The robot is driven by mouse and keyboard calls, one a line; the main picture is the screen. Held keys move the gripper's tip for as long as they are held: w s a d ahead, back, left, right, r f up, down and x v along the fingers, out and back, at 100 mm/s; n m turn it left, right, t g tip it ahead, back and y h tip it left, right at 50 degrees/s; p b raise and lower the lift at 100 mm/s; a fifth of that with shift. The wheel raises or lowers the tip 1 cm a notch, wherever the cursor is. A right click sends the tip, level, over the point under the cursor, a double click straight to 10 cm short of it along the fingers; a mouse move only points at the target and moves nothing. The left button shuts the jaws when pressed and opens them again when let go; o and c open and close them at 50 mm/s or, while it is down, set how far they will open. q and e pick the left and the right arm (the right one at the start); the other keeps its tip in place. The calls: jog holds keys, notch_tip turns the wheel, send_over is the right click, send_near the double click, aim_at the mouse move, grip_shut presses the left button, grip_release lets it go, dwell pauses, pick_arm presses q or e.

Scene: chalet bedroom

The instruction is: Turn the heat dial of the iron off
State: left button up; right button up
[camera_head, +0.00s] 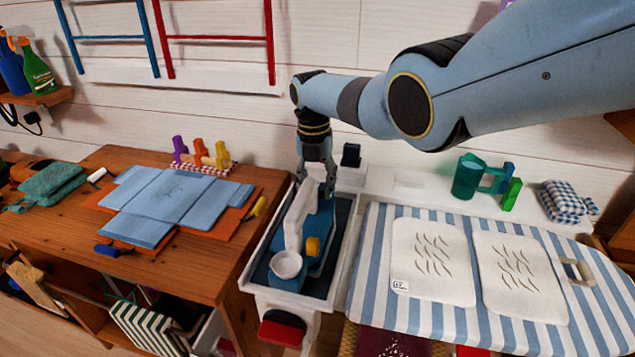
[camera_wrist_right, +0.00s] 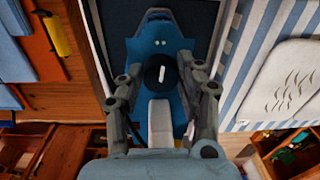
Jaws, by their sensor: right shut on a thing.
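The iron (camera_head: 292,228) has a white handle and a blue body. It lies in a white-rimmed tray with a dark floor, between the wooden table and the ironing board. My right gripper (camera_head: 318,188) reaches down onto its far end. In the right wrist view the blue iron (camera_wrist_right: 150,40) shows its black round heat dial (camera_wrist_right: 161,73) with a white mark that is nearly upright, leaning slightly. My right gripper (camera_wrist_right: 162,78) has its fingers on both sides of the dial and is shut on it. My left gripper is in neither view.
The tray (camera_head: 250,275) surrounds the iron closely. A striped ironing board (camera_head: 455,315) with pale cloths is at the right. At the left, a wooden table (camera_head: 200,270) holds folded blue cloth (camera_head: 165,195) and spools (camera_head: 200,150). A teal cup (camera_head: 467,177) stands behind the board.

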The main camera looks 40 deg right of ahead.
jog(key=shift+n, duration=0.6)
jog(key=o, duration=1.2)
jog(key=shift+c, duration=0.2)
notch_tip(320, 180, up, 12)
jog(key=shift+w+a, duration=0.15)
jog(key=shift+a, duration=0.1)
